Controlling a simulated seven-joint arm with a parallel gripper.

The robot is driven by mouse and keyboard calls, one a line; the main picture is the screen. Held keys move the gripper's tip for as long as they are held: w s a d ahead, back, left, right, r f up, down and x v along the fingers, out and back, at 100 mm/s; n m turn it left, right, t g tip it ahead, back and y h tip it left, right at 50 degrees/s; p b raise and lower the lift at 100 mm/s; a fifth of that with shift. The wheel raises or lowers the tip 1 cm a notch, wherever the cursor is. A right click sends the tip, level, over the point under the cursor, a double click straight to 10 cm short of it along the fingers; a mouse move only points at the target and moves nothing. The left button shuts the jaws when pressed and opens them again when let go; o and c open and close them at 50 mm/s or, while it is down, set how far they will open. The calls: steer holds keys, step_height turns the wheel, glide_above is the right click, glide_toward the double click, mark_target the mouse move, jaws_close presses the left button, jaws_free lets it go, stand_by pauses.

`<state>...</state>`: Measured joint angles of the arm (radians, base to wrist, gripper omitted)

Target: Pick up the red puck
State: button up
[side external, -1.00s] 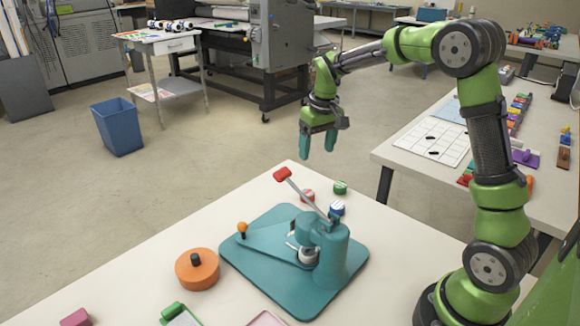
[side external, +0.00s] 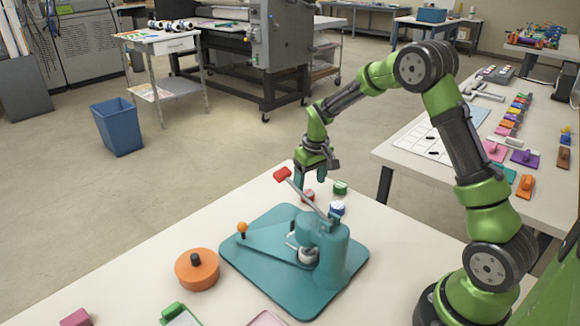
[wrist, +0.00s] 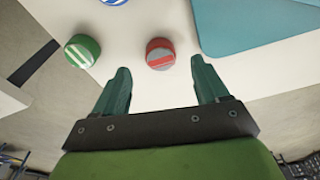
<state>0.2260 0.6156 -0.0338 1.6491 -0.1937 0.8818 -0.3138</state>
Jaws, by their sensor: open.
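The red puck (wrist: 160,53) has a white bar on its top and lies on the white table. In the side external view the red puck (side external: 308,195) is partly hidden behind the lever of the teal press. My gripper (wrist: 160,84) is open and empty, and the red puck shows just beyond and between its two fingertips in the wrist view. In the side external view my gripper (side external: 312,184) is low over the table's far corner, close to the red puck. I cannot tell whether a finger touches it.
A green puck (wrist: 82,50) and a blue puck (wrist: 114,1) lie near the red one. The teal press (side external: 325,255) with its red-tipped lever (side external: 283,174) stands close by on a teal base (wrist: 250,25). An orange round knobbed piece (side external: 197,270) lies at the left.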

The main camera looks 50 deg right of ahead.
mark_target(308, 193)
steer(key=shift+w+f, duration=0.2)
steer(key=shift+f, duration=0.8)
steer(key=shift+w+f, duration=0.15)
steer(key=shift+f, duration=0.8)
steer(key=c, duration=1.2)
